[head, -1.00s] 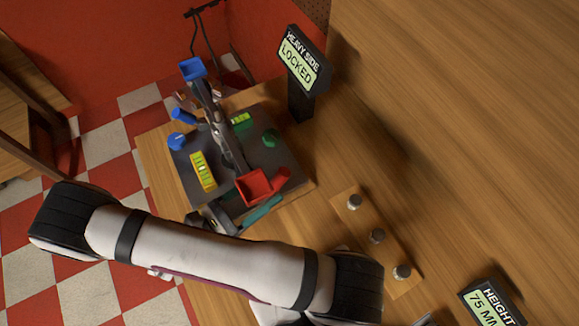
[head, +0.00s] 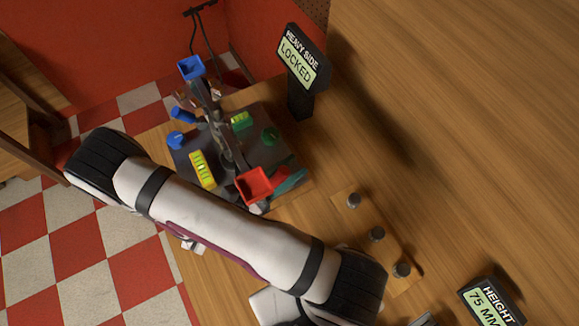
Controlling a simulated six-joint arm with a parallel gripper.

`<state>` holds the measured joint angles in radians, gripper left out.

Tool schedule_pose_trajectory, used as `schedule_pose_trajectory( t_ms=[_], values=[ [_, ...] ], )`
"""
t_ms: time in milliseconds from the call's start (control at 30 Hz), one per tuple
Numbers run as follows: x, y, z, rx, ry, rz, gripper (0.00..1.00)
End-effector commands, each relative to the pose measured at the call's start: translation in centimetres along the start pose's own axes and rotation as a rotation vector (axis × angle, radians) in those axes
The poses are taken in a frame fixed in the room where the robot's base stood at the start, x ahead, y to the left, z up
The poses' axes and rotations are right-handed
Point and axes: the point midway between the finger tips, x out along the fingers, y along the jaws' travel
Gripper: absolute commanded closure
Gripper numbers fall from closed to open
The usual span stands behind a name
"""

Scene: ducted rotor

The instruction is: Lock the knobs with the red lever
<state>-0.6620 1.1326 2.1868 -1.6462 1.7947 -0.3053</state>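The rotor rig stands on a dark square plate (head: 187,160) with a blue knob (head: 175,140) at its left and a green knob (head: 270,136) at its right. A grey beam carries a blue pan (head: 191,67) at the far end and a red pan (head: 254,185) at the near end. Teal parts (head: 289,180), which look like my gripper's fingers, are at the plate's right corner beside the red pan.
A sign (head: 301,58) reads "HEAVY SIDE LOCKED". A wooden strip (head: 365,215) with three metal weights lies to the right. A second sign (head: 490,304) shows height 75 mm. Two bubble levels, yellow (head: 202,170) and green (head: 241,120), sit on the plate. The table's right side is clear.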

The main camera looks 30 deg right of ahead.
Motion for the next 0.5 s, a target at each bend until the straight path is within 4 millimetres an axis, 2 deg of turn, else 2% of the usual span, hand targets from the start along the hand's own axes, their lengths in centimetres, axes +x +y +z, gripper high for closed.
schedule_pose_trajectory(
  t_ms=[33, 100, 500],
  values=[
    [-0.01, -0.02, 0.0, 0.0, 0.0, -0.001, 0.9],
    [-0.01, -0.02, 0.0, 0.0, 0.0, -0.001, 1.0],
    [-0.03, -0.03, 0.0, 0.0, 0.0, -0.001, 1.0]
  ],
)
